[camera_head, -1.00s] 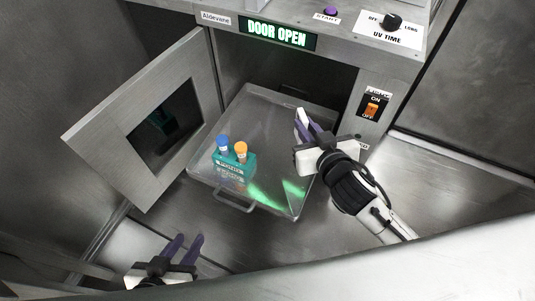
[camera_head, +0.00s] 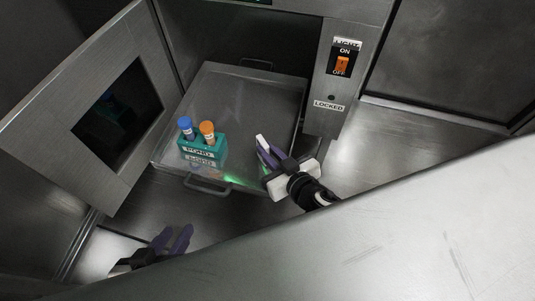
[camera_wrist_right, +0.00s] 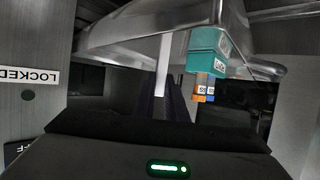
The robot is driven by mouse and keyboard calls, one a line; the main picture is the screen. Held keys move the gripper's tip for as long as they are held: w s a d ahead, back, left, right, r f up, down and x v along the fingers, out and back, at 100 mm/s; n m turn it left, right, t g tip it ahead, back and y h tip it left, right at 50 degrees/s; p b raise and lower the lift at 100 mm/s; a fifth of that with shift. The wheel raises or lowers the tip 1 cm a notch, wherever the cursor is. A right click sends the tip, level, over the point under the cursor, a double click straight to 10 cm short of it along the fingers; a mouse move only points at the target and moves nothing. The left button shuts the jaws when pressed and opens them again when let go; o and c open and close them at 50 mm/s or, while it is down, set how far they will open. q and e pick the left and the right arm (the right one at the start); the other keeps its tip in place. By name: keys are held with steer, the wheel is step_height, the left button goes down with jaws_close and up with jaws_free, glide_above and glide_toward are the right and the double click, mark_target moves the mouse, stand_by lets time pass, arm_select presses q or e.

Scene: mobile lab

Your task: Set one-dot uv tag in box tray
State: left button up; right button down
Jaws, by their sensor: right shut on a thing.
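The box tray (camera_head: 245,95) is a clear, shallow tray pulled out of the open cabinet, with handles at front and back. My right gripper (camera_head: 265,152) is shut on a thin white strip, likely the uv tag (camera_head: 261,141), in front of the tray's right part in the head view. In the right wrist view the tag (camera_wrist_right: 163,62) stands out from between the dark fingers (camera_wrist_right: 163,100), with the tray (camera_wrist_right: 125,30) behind it. No dot can be made out. My left gripper (camera_head: 172,238) is open and empty at the lower left, apart from the tray.
A teal rack (camera_head: 203,147) with a blue-capped tube (camera_head: 186,126) and an orange-capped tube (camera_head: 207,132) stands on the tray's left front. The cabinet door (camera_head: 85,115) is swung open at the left. A light switch (camera_head: 342,65) is on the right panel. The tray's back half is bare.

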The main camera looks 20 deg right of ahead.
arm_select(q)
steer(key=shift+d+f, duration=0.1)
steer(key=shift+f, duration=0.05)
arm_select(e)
steer(key=shift+f, duration=0.25)
steer(key=shift+f, duration=0.15)
steer(key=c, duration=1.8)
jaws_free()
arm_select(q)
steer(key=shift+w+d, duration=0.1)
